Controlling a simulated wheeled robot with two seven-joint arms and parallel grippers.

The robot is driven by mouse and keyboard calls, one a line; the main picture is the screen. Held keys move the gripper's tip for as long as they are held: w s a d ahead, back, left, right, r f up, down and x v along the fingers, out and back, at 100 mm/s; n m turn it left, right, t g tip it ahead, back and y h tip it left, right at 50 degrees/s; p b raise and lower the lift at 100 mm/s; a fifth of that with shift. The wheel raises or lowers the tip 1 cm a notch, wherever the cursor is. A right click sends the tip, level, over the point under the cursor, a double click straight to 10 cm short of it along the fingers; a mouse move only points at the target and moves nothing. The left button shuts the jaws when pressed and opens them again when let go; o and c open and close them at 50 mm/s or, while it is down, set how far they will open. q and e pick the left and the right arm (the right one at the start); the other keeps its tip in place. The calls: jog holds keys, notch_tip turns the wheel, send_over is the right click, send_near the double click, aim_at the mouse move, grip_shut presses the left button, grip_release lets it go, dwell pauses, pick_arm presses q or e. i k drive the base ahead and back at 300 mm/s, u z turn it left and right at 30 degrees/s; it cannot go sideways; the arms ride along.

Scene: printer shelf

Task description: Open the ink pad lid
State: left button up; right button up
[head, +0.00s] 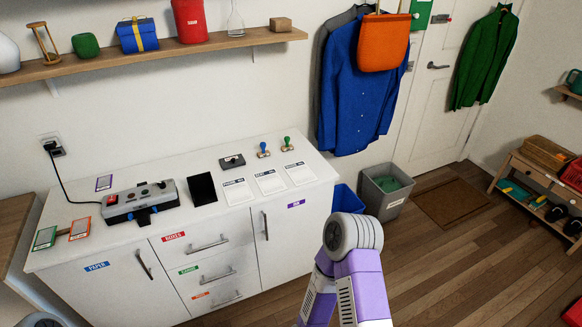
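Two dark items on the white cabinet top could be the ink pad, and I cannot tell for sure which. One is a small dark grey box (232,161) near the stamps, with a small light mark on top. The other is a flat black rectangle (202,189) beside the printer-like machine. The grey box looks closed; no raised lid shows on either item. A blue-handled stamp (263,149) and a green-handled stamp (287,143) stand to the right of the box. Neither gripper is in view. Part of my purple arm shows at the bottom, clear of the cabinet top.
Several white printed sheets (269,182) lie in front of the stamps. A grey machine (140,202) with a cable stands at left. A shelf (160,54) hangs above. Bins (385,190) stand right of the white cabinet (125,262).

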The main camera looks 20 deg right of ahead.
aim_at(232, 161)
jog(key=z, duration=2.1)
jog(key=i, duration=1.55)
jog(key=u, duration=1.9)
